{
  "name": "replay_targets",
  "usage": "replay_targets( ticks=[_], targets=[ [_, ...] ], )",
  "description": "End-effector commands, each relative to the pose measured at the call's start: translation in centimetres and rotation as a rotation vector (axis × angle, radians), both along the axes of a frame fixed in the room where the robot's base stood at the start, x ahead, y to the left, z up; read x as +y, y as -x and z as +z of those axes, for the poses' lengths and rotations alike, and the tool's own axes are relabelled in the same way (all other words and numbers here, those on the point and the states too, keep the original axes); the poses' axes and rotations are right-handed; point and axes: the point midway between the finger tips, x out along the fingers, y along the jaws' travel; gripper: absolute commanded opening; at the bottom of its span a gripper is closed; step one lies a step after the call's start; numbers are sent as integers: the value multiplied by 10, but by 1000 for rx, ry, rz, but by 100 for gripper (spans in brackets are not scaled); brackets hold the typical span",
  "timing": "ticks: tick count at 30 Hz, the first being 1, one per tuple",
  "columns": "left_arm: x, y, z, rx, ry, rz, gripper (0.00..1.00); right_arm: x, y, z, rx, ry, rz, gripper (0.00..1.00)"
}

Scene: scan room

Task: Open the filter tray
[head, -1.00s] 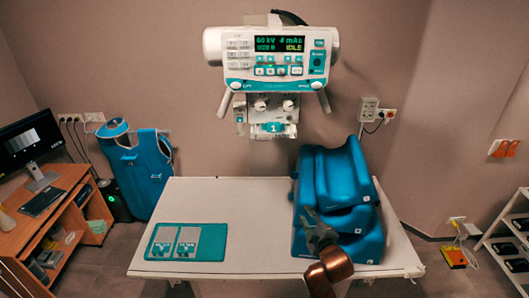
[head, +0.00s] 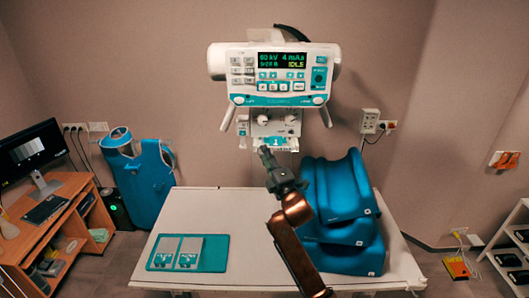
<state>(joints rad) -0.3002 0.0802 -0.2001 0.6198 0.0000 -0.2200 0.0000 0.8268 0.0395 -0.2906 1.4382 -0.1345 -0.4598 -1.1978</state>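The filter tray (head: 286,143), a small light piece with a teal label, sits at the bottom of the unit under the head. My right gripper (head: 264,153) is raised in front of it, its tips overlapping the tray's lower left edge in the head view. Whether it touches the tray, and whether its fingers are open or shut, I cannot tell. My gripper hides part of the tray's front. My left gripper is not in view.
A white table (head: 230,210) stands below the head. On it, a teal mat (head: 218,252) holds two grey plates at left, and blue cushions (head: 345,200) are stacked at right. A desk with a monitor (head: 30,155) and a blue apron (head: 143,185) stand left.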

Motion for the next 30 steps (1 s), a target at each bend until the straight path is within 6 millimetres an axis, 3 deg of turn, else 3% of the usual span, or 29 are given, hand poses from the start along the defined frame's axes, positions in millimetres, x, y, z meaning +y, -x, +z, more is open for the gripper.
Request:
replay_targets(
  ticks=[13,24,30],
  targets=[
    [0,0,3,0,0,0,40,4,-10,1,1,-1,0,24],
    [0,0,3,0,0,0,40,4,-10,2,-1,0,0,0],
    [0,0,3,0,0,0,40,4,-9,4,-5,-1,0,0]
  ],
)
